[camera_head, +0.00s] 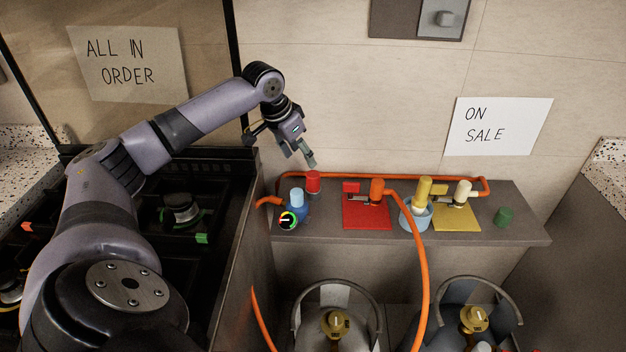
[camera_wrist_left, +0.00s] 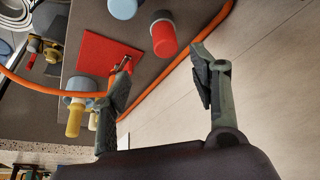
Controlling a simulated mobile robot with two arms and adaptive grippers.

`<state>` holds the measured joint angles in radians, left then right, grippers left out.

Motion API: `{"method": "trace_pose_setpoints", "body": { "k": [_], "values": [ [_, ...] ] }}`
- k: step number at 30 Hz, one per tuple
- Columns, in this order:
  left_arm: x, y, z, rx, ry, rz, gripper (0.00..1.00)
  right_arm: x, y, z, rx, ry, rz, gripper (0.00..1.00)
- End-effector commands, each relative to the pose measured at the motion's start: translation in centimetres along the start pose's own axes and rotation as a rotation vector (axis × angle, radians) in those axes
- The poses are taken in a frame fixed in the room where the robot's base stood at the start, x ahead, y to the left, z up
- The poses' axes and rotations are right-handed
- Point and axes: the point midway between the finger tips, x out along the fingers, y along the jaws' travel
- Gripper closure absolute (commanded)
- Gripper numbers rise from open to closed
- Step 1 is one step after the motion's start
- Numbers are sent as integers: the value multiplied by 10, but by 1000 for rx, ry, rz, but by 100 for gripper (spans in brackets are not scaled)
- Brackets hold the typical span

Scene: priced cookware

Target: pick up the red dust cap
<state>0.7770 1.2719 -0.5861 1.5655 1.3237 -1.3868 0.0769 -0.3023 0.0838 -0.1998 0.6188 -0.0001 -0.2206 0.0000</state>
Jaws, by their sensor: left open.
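The red dust cap (camera_head: 313,182) is a small red cylinder standing on the left part of the grey ledge, close to the back wall. In the left wrist view the red dust cap (camera_wrist_left: 163,38) shows beyond the gap between the fingers, with a grey end. My left gripper (camera_head: 283,148) is above the ledge, up and to the left of the cap. In the left wrist view the left gripper (camera_wrist_left: 163,72) is open, with nothing between its spread fingers, apart from the cap. My right gripper is not in view.
An orange hose (camera_head: 400,177) runs behind along the wall. A red plate (camera_head: 366,222), a yellow plate (camera_head: 460,223) and a green cap (camera_head: 503,217) lie farther right. A dark stove stands left.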

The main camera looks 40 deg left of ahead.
Motion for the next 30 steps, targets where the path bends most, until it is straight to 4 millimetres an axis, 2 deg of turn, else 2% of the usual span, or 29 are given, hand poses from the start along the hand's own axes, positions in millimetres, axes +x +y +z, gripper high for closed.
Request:
{"method": "trace_pose_setpoints", "body": {
  "k": [3,7,16,24,30],
  "values": [
    [27,1,0,-1,-3,3,44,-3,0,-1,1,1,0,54],
    [49,0,0,0,-2,2,44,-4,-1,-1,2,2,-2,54],
    [72,-2,-3,-1,0,1,44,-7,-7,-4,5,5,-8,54],
    [109,-6,-9,0,0,1,44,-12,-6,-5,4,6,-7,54],
    [116,-7,-8,2,0,-1,44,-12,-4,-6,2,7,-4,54]
  ]
}}
